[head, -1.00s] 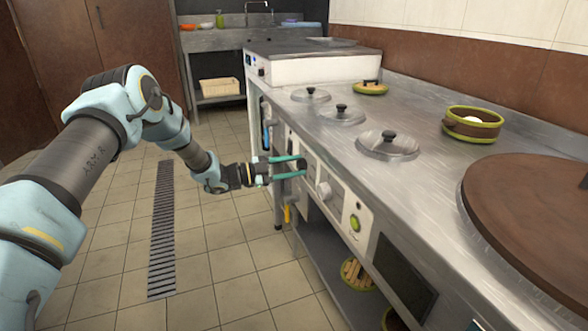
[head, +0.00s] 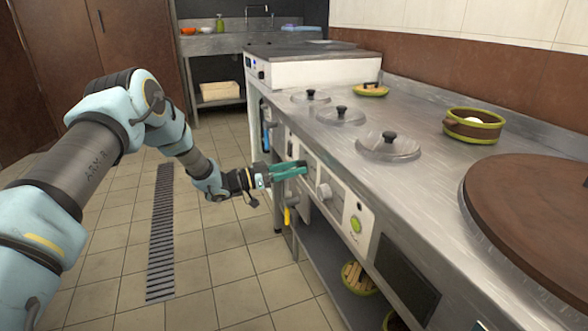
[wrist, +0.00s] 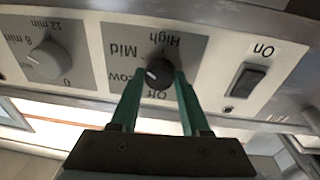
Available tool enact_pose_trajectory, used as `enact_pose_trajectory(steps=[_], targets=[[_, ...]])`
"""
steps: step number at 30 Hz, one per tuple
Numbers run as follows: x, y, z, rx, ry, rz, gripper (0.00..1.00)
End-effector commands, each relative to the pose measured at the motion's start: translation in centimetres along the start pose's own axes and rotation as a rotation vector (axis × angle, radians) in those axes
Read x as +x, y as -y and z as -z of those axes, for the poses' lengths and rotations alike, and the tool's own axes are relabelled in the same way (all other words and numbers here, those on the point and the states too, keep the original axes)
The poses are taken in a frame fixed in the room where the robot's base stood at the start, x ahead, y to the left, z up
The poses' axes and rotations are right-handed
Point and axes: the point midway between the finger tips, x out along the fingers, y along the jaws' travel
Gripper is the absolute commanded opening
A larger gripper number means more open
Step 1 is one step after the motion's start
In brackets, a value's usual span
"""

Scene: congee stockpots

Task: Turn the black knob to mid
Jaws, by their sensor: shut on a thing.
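The black knob (wrist: 160,67) shows in the wrist view on a grey panel with upside-down labels Off, Low, Mid and High. Its white mark faces left, toward Low. My gripper (wrist: 160,77) has its two green fingers on either side of the knob, shut on it. In the head view my gripper (head: 290,169) is at the near front face of the steel counter, and its fingers mostly hide the knob there.
A grey timer knob (wrist: 45,62) is left of the black knob in the wrist view, and a black On switch (wrist: 246,80) is right of it. In the head view, a green button (head: 355,224) is nearer on the front. Lidded pots (head: 390,146) sit in the counter top (head: 400,190).

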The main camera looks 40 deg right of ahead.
Motion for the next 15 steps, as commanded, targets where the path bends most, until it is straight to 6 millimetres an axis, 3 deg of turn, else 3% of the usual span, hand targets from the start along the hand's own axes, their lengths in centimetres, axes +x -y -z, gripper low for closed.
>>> enact_pose_trajectory(steps=[15], targets=[[-0.11,-0.02,-0.15,-0.043,0.000,0.004,0.00]])
